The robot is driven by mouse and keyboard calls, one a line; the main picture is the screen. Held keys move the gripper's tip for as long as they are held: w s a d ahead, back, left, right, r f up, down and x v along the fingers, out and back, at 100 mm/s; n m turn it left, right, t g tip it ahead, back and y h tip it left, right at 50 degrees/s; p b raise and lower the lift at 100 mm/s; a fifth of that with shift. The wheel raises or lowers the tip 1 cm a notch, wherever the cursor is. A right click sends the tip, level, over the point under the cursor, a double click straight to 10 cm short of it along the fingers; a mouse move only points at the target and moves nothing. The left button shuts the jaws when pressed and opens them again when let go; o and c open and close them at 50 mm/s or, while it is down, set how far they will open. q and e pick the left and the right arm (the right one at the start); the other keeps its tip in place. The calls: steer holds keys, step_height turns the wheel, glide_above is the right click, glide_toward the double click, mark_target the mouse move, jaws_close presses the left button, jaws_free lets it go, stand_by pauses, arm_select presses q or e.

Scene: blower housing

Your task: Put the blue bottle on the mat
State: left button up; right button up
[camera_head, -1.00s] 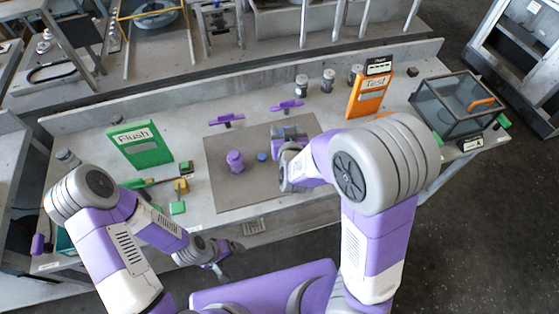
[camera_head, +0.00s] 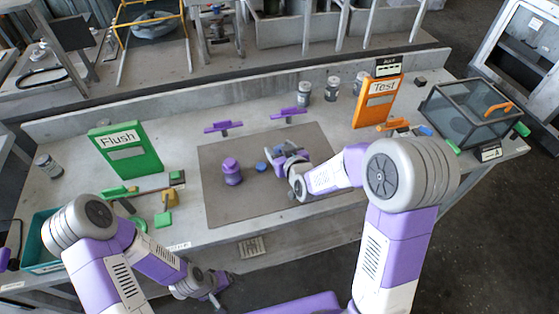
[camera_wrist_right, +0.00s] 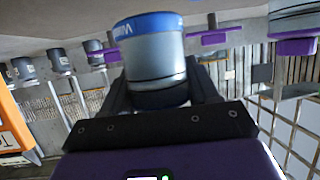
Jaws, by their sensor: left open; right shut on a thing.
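The mat (camera_head: 245,205) is a flat grey-brown sheet in the middle of the workbench. My right gripper (camera_head: 284,158) is over the far right part of the mat. It is shut on the blue bottle (camera_wrist_right: 155,62), a grey cylinder with a blue lettered band, which fills the middle of the right wrist view. In the head view the bottle is hard to make out, and I cannot tell whether it touches the mat. My left gripper (camera_head: 219,291) is open and empty, low in front of the bench's near edge.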

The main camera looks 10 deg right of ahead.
step_height(320, 180, down, 4)
steer(key=shift+r+b, duration=0.15)
steer(key=shift+b, duration=0.45)
steer(key=o, duration=1.2)
steer(key=shift+o, duration=0.2)
